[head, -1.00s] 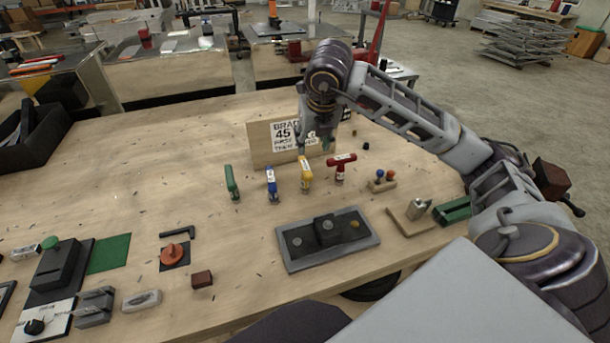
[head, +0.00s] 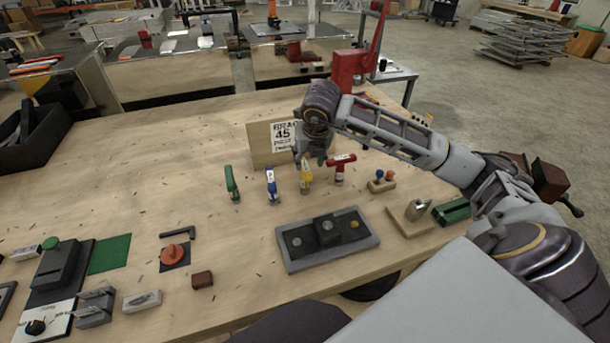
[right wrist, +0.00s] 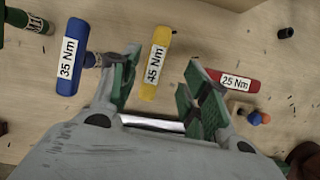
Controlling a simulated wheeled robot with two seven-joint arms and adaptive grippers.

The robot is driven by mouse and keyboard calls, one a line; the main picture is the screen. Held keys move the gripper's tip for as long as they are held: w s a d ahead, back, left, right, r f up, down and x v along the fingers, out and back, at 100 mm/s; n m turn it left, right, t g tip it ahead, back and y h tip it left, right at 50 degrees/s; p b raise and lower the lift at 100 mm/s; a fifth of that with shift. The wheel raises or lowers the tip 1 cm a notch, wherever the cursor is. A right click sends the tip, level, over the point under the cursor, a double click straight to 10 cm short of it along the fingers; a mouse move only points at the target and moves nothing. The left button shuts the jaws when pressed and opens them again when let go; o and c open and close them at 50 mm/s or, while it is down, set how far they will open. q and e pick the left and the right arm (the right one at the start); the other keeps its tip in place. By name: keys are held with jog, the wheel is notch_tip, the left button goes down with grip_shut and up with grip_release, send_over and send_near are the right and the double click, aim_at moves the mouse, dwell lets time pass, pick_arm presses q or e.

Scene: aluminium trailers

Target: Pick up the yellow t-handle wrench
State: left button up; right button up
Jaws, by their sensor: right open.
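The yellow t-handle wrench (head: 306,182) stands upright on the wooden table, between the blue wrench (head: 271,186) and the red wrench (head: 341,164). In the right wrist view its yellow handle (right wrist: 157,60) bears a "45 Nm" label. My right gripper (head: 311,160) is right above and behind the yellow wrench, pointing down, partly covering its top. In the right wrist view my right gripper (right wrist: 163,75) is open, with the yellow handle showing between its green-padded fingers and no visible grip on it. The wrench's lower part is hidden there. My left gripper is out of view.
A green wrench (head: 232,184) stands further left. A grey tray (head: 293,263) lies in front. Small knobs on a wooden block (head: 382,184) are to the right. The table's left middle is clear.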

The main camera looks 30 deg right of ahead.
aim_at(305, 166)
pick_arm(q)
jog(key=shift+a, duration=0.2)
pick_arm(e)
jog(key=shift+f, duration=0.15)
jog(key=shift+w+a+f, duration=0.1)
jog(key=shift+w+f, duration=0.15)
jog(key=shift+f, duration=0.4)
jog(key=p+x, duration=0.1)
jog(key=x, duration=0.2)
jog(key=shift+a+f, duration=0.15)
jog(key=shift+w+f, duration=0.1)
jog(key=shift+f, duration=0.05)
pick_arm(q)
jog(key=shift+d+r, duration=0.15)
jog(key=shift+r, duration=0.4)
pick_arm(e)
grip_shut()
